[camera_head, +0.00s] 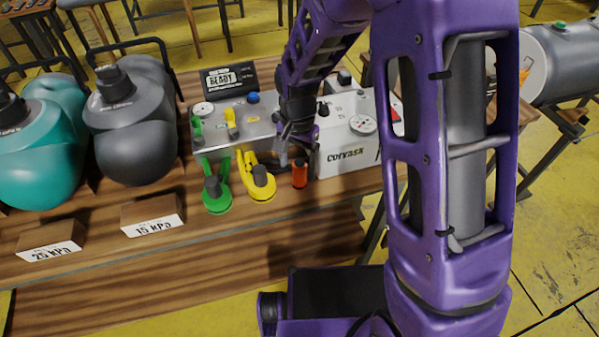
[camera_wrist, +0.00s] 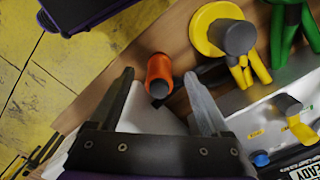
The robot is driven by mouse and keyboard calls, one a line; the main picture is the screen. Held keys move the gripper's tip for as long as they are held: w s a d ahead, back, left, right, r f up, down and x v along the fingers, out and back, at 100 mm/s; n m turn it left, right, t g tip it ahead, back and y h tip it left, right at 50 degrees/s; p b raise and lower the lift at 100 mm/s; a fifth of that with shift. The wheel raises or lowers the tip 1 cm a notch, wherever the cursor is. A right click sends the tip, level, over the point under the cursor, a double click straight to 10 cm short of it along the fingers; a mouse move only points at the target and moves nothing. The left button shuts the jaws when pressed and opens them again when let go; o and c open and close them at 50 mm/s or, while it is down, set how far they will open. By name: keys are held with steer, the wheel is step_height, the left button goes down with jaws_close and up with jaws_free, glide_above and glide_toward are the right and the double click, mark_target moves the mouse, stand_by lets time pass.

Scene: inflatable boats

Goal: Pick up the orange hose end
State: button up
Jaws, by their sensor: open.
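The orange hose end (camera_head: 300,174) is a short orange cylinder with a dark tip, standing at the front of the bench beside the white box. In the wrist view the orange hose end (camera_wrist: 160,72) lies between and just beyond the fingertips, with a gap on each side. My gripper (camera_head: 291,150) is open and empty close behind it in the head view; in the wrist view both fingers of my gripper (camera_wrist: 158,76) are spread. The arm partly hides the area behind the hose end.
Yellow (camera_head: 262,183) and green (camera_head: 216,195) hose ends lie to its left. The white box marked Corvask (camera_head: 345,155) stands on its right, a grey valve box (camera_head: 240,128) behind. Grey (camera_head: 135,140) and teal (camera_head: 42,160) inflated boats sit further left. The bench front (camera_head: 290,240) is clear.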

mark_target(300, 176)
steer(key=f, duration=0.5)
steer(key=shift+w+d+f, duration=0.2)
steer(key=shift+w+f, duration=0.1)
steer(key=shift+c, duration=0.2)
jaws_close()
